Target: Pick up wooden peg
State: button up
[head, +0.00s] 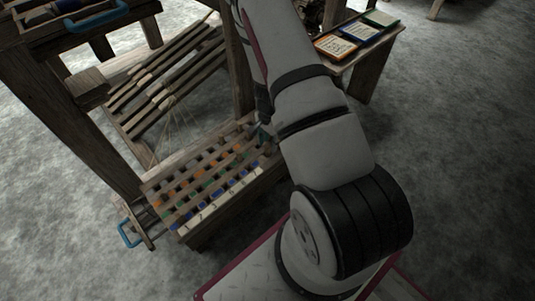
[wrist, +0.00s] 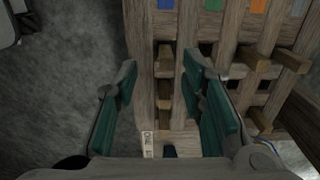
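My gripper (wrist: 160,68) is open in the wrist view, with its two teal-padded fingers apart over the slotted wooden board (wrist: 140,40). A wooden peg (wrist: 165,58) stands up from the board between the fingertips, and I see no contact with either finger. More wooden pegs (wrist: 257,62) stick out of the board to the right of the right finger. In the head view the pegboard (head: 222,163) is a tilted wooden frame with rows of holes and orange, green and blue marks. My arm hides most of the gripper there, at the board's right end.
The loom's wooden posts (head: 80,130) and slats (head: 165,75) rise behind and left of the board. A blue handle (head: 128,235) sticks out at lower left. A side shelf with colored cards (head: 360,32) stands at upper right.

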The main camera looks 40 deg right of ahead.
aim_at(268, 147)
jog(key=f, duration=0.1)
jog(key=f+b, duration=0.1)
jog(key=f, duration=0.1)
jog(key=f+b, duration=0.1)
jog(key=f, duration=0.1)
jog(key=shift+w, duration=0.35)
jog(key=c, duration=0.8)
